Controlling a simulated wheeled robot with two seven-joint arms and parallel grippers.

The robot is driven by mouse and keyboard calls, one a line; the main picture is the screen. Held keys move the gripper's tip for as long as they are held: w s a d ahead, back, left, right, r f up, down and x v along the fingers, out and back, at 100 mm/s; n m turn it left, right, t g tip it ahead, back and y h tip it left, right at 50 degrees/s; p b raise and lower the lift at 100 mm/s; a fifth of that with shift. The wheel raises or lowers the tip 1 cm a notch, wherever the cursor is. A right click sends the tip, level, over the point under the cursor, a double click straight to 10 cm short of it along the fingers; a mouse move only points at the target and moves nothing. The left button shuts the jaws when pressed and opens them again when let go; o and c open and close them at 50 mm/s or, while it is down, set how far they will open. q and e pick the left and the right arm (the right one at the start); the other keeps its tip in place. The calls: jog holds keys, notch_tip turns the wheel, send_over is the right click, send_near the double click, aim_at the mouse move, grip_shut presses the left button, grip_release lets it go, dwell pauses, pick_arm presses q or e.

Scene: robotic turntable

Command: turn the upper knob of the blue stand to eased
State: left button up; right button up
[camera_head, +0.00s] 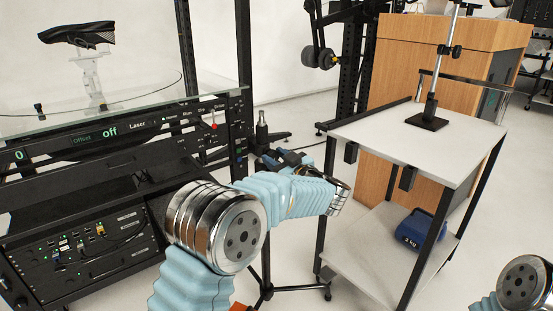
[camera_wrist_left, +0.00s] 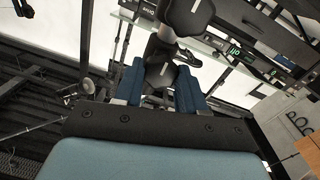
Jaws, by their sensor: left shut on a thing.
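A slim stand (camera_head: 262,132) rises behind my left forearm in the head view, with its tripod foot (camera_head: 267,291) on the floor; the parts I see look dark rather than blue. My left gripper (camera_head: 275,160) is at the stand, partly hidden by my wrist. In the left wrist view my blue left fingers (camera_wrist_left: 157,92) close around a dark knob (camera_wrist_left: 160,73) with a pale mark. A second black part (camera_wrist_left: 188,14) with a pale mark sits at the top of that view. I cannot read the knob's setting. My right gripper is out of view.
A black equipment rack (camera_head: 80,235) with a glass top stands at the left, its display reading "off". A wooden cabinet (camera_head: 440,50) stands behind.

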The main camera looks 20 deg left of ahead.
pick_arm(q)
jog(key=shift+f, duration=0.1)
jog(key=shift+f+n+b, duration=0.1)
jog(key=shift+n+b, duration=0.8)
jog(key=shift+n, duration=0.2)
jog(key=n+b, duration=0.3)
jog(key=n, duration=0.1)
jog(key=shift+f, duration=0.1)
jog(key=shift+n+b, duration=4.75)
jog(key=shift+n, duration=1.05)
jog(key=o, duration=1.1)
jog(key=shift+c, duration=0.2)
